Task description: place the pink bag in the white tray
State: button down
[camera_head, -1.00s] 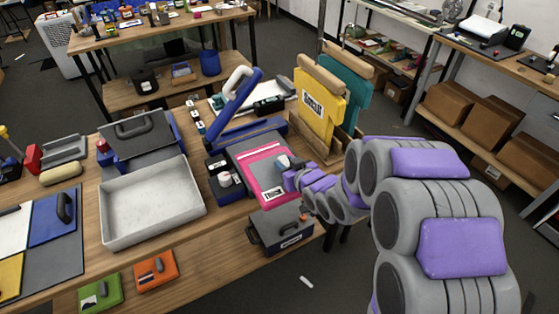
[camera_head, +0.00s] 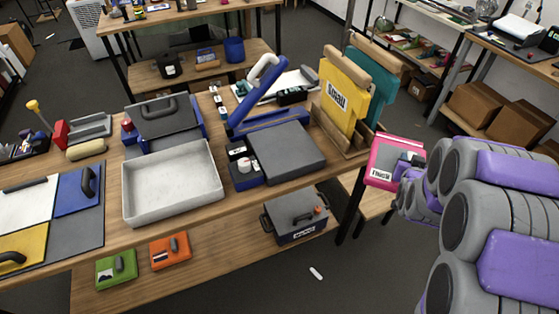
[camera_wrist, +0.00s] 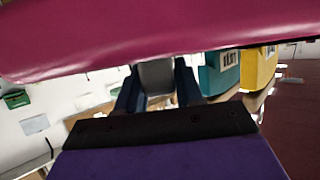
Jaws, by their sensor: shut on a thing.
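The pink bag (camera_head: 383,176), flat with a white label, is held in my gripper (camera_head: 410,172) at the right of the head view, off the front right end of the workbench. My gripper is shut on it, though the fingertips are partly hidden by the bag and arm. In the wrist view the bag (camera_wrist: 150,40) fills the top as a broad pink band. The white tray (camera_head: 128,196) stands empty on the bench at the left centre, well to the left of my gripper.
A blue-handled press with a grey plate (camera_head: 290,152) stands between tray and bag. Yellow (camera_head: 342,98) and teal (camera_head: 385,88) bags stand upright in a wooden rack behind the pink bag. A grey toolbox (camera_head: 295,215) sits on the lower shelf. Coloured panels (camera_head: 75,228) lie left of the tray.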

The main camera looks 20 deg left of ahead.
aim_at(169, 187)
jog(key=k+j+u, duration=0.1)
jog(key=j+u, duration=1.15)
